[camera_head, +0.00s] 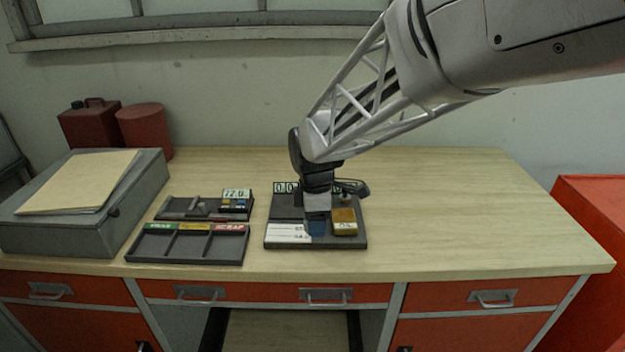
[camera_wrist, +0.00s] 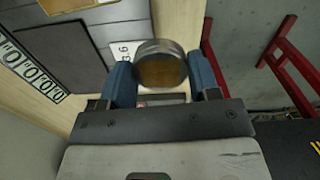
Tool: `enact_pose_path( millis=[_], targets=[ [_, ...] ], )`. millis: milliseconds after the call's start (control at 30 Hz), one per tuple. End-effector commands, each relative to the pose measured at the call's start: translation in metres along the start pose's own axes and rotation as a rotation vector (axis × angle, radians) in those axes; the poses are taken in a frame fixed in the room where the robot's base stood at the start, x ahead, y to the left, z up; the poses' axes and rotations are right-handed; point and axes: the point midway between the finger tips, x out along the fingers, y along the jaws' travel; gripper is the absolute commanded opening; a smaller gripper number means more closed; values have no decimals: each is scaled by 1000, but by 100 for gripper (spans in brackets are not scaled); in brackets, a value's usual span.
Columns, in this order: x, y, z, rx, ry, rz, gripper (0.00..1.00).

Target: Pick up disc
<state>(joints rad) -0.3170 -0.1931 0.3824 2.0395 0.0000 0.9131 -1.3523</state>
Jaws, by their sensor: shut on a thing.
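The disc (camera_wrist: 160,70) is round, with a grey metal rim and a brownish face, in the wrist view. It sits between the two blue fingers of my gripper (camera_wrist: 162,80), which is shut on it. In the head view my gripper (camera_head: 317,226) points down over the dark station plate (camera_head: 355,242), left of a yellow block (camera_head: 344,215). The disc cannot be made out in that view. I cannot tell whether it touches the surface below.
A dark tray (camera_head: 188,262) with three compartments and green, yellow and red labels lies to the left. Behind it is a small device (camera_head: 205,208) with a display. A grey box (camera_head: 70,235) bearing a folder stands far left. The bench's right side is clear.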

Motion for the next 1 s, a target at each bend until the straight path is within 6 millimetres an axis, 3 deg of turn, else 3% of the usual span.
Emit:
enact_pose_path(
  millis=[1000],
  targets=[
    [-1,-7,-3,-1,0,1,21]
  ],
)
